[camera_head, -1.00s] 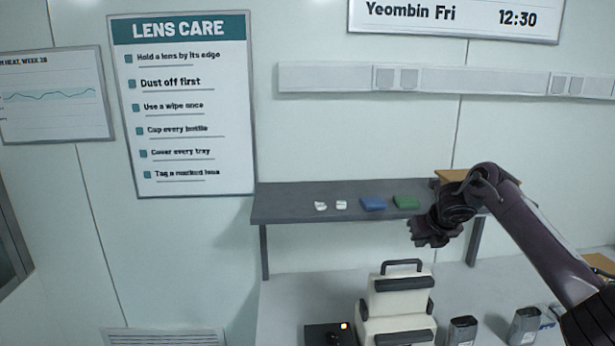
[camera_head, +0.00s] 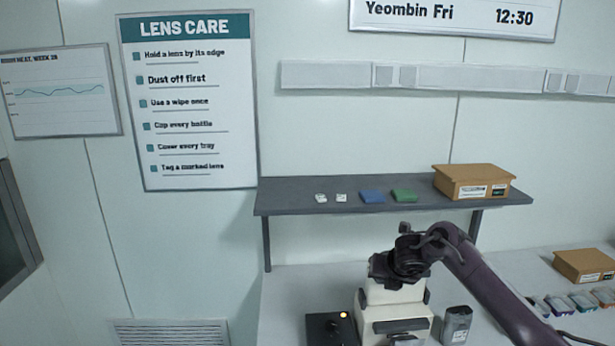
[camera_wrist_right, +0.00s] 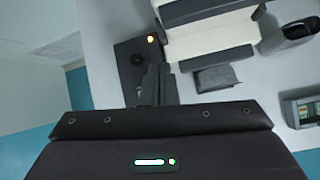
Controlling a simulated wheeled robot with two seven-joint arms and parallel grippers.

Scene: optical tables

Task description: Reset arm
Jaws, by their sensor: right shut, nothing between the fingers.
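My right gripper (camera_head: 382,270) hangs in front of the white instrument with black handles (camera_head: 397,318) and hides its upper part in the head view. In the right wrist view my right gripper (camera_wrist_right: 157,84) has its dark fingers together with nothing between them. The white instrument (camera_wrist_right: 212,40) and a black control box with an orange light (camera_wrist_right: 137,62) lie beyond the fingers there. I cannot tell whether the gripper touches anything. My left gripper is not in view.
A grey shelf (camera_head: 290,202) holds two small white items, a blue pack (camera_head: 373,196), a green pack (camera_head: 404,195) and a cardboard box (camera_head: 474,183). The table holds a grey container (camera_head: 456,325), another cardboard box (camera_head: 585,266) and several small coloured items (camera_head: 582,301).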

